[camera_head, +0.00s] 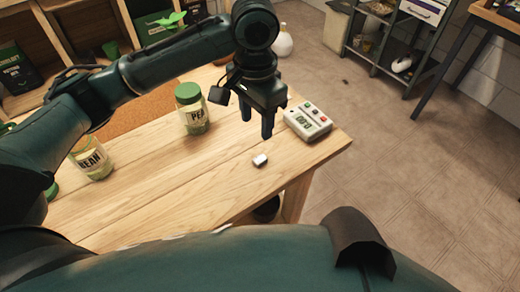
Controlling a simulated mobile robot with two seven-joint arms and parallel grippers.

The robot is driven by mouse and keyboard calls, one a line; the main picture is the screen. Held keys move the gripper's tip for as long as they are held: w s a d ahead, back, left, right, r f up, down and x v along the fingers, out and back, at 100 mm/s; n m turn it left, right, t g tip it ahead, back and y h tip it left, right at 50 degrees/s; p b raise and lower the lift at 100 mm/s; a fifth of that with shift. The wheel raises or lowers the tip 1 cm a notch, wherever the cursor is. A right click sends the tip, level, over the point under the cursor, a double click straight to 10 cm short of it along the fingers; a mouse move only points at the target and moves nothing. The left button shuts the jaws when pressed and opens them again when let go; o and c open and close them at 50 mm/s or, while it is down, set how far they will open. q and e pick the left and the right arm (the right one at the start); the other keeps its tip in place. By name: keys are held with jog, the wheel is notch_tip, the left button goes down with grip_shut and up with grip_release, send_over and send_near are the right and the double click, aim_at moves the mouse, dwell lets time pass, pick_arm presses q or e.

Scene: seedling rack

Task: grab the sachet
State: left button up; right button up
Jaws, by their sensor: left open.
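A small pale, silvery-white item (260,160) lies on the wooden table near its front right edge. It may be the sachet, but it is too small to be sure, and I see nothing else that looks like one. My left gripper (257,127) points down above the table, just behind this item in the picture and apart from it. Its two fingers are open with nothing between them. My right gripper is not in view.
A jar labelled PEA (192,112) stands left of the gripper, and a white timer (308,121) lies close on its right. A jar labelled BEAN (91,161) is farther left. The tabletop (175,190) between the jars and front edge is clear.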

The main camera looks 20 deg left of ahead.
pick_arm(q)
send_over(258, 160)
notch_tip(258, 160, down, 7)
jog(key=shift+s+a+r+b, duration=0.1)
jog(key=shift+s+r+b, duration=0.1)
jog(key=shift+b, duration=0.2)
jog(key=shift+w+f+b, duration=0.2)
jog(key=shift+f+b, duration=0.1)
jog(key=shift+f, duration=2.4)
jog(key=shift+c, duration=0.2)
grip_shut()
